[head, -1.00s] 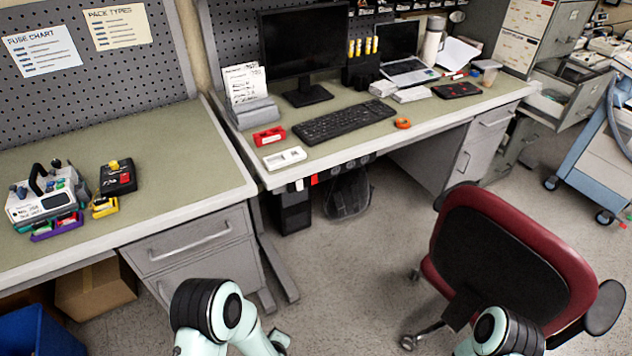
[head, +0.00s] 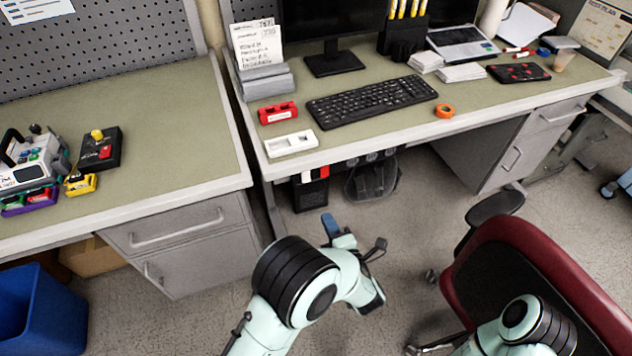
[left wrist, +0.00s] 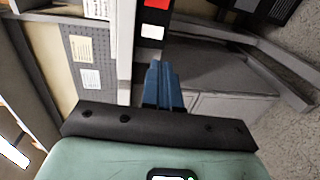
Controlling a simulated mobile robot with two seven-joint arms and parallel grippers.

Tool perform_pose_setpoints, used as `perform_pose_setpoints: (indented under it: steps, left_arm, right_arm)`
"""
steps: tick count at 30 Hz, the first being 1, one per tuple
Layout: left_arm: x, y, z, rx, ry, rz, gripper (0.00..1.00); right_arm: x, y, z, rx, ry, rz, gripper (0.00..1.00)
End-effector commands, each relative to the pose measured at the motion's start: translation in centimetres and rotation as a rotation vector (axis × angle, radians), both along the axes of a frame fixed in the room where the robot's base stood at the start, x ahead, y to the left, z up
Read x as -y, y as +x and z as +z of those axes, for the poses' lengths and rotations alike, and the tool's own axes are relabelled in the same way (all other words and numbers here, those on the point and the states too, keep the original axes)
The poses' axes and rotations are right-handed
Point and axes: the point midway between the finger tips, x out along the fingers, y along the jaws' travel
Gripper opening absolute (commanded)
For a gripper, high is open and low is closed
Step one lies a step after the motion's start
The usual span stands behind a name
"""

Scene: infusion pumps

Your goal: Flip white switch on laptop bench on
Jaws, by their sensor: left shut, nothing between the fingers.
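The laptop bench (head: 400,140) has a small white switch (head: 306,177) under its front edge, left of a red one (head: 324,172). The white switch also shows in the left wrist view (left wrist: 152,31), beside the red one (left wrist: 157,4). I cannot tell which way the white switch is set. My left gripper (head: 330,224) is in front of and below the bench edge, apart from the switch. In the left wrist view its blue fingers (left wrist: 160,82) are shut and empty, pointing toward the white switch. My right gripper is out of view; only part of that arm shows.
The bench holds a keyboard (head: 372,101), a red block (head: 277,112), a white block (head: 291,143), orange tape (head: 445,111) and a laptop (head: 463,42). A red chair (head: 545,260) stands at the right. A drawer unit (head: 185,245) is at the left.

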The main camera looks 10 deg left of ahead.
Motion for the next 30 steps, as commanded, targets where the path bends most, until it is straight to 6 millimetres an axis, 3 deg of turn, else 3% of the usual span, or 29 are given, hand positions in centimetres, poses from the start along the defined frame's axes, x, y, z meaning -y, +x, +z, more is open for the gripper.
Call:
perform_pose_setpoints:
  steps: [8, 13, 30]
  left_arm:
    - [-0.1, 0.1, 0.0, -0.002, 0.001, 0.000, 0.00]
    - [-0.9, 1.2, -0.2, -0.003, 0.002, 0.002, 0.00]
    - [-6.9, 10.2, -1.5, -0.001, 0.004, 0.000, 0.00]
  right_arm:
    - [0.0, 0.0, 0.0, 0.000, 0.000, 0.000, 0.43]
    - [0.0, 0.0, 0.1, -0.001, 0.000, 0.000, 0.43]
    - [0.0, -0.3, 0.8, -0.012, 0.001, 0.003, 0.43]
